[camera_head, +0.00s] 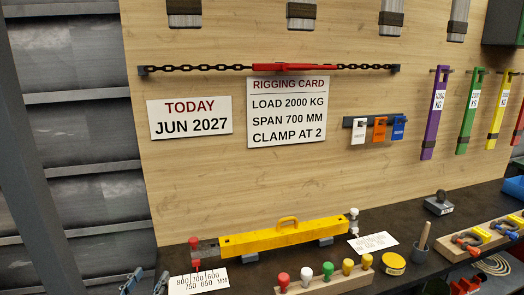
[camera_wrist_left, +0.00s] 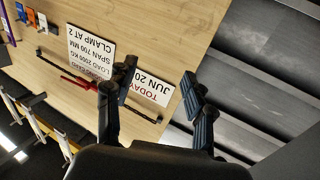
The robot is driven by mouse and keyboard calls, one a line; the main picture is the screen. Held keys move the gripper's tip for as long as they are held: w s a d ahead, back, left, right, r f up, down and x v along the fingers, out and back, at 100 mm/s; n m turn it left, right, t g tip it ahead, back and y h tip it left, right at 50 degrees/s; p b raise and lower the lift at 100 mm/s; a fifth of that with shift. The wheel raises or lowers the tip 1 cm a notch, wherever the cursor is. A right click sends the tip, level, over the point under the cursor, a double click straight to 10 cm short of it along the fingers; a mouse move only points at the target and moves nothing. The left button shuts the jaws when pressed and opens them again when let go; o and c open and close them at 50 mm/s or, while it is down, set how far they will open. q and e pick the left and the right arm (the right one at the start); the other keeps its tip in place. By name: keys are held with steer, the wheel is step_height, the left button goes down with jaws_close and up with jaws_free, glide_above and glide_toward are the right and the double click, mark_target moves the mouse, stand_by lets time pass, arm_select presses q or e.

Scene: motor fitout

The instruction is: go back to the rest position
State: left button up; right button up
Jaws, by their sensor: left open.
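My left gripper (camera_head: 146,280) shows at the bottom left edge of the head view, its two dark fingers apart with nothing between them. In the left wrist view the same gripper (camera_wrist_left: 157,100) is open and empty, with the wooden board and grey shutter wall behind it. It is left of the yellow beam (camera_head: 285,238) and the white number card (camera_head: 198,282), apart from both. My right gripper cannot be made out.
A dark bench (camera_head: 250,273) runs below the wooden board (camera_head: 215,45). A block with coloured pegs (camera_head: 328,282), a yellow round tin (camera_head: 393,264) and a shackle tray (camera_head: 488,238) stand on it. A red tensioner on a chain (camera_head: 295,67) hangs above the rigging card (camera_head: 288,112).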

arm_select(q)
steer(key=s+d+f+g+y, duration=0.1)
steer(key=s+d+f+g, duration=0.2)
steer(key=s+f+g, duration=0.7)
steer(key=s+d+f+g, duration=0.15)
steer(key=s+f, duration=0.35)
steer(key=s, duration=0.5)
steer(key=s+d+f+g, duration=0.1)
steer(key=s+f+g, duration=0.3)
steer(key=s, duration=0.6)
step_height(320, 180, down, 33)
steer(key=s+m+b, duration=0.1)
steer(key=s+b, duration=0.1)
steer(key=b, duration=0.4)
steer(key=s+a+f+g+b, duration=0.1)
steer(key=s+a+f+b, duration=0.2)
steer(key=s+f, duration=1.3)
step_height(320, 180, down, 3)
steer(key=shift+f+y+b, duration=0.1)
steer(key=shift+y+b, duration=0.3)
steer(key=shift+b, duration=0.1)
arm_select(e)
step_height(320, 180, down, 10)
steer(key=shift+w, duration=0.25)
